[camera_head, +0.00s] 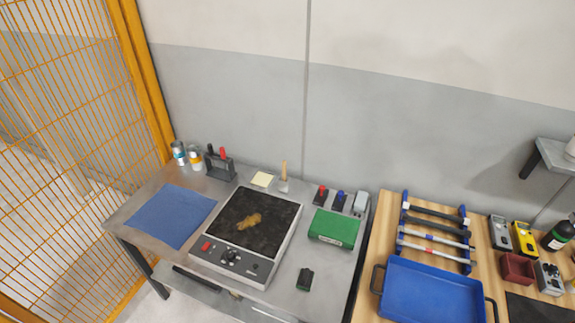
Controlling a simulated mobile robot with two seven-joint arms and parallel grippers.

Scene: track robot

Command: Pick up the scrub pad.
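A small dark block with a green part (305,280), which looks like the scrub pad, lies near the front edge of the grey metal table (280,288). It is to the right of the hot plate (207,254) and in front of a flat green box (334,228). It is too small to make out its texture. Nothing touches or covers it. Neither of my grippers shows in this view.
The hot plate has a dark, stained top with a brown patch. A blue cloth (172,215) lies left of it. Bottles (194,155), a brush (283,180) and small devices line the back. A wooden table (374,285) with a blue tray (432,292) stands right. An orange mesh fence (70,140) is left.

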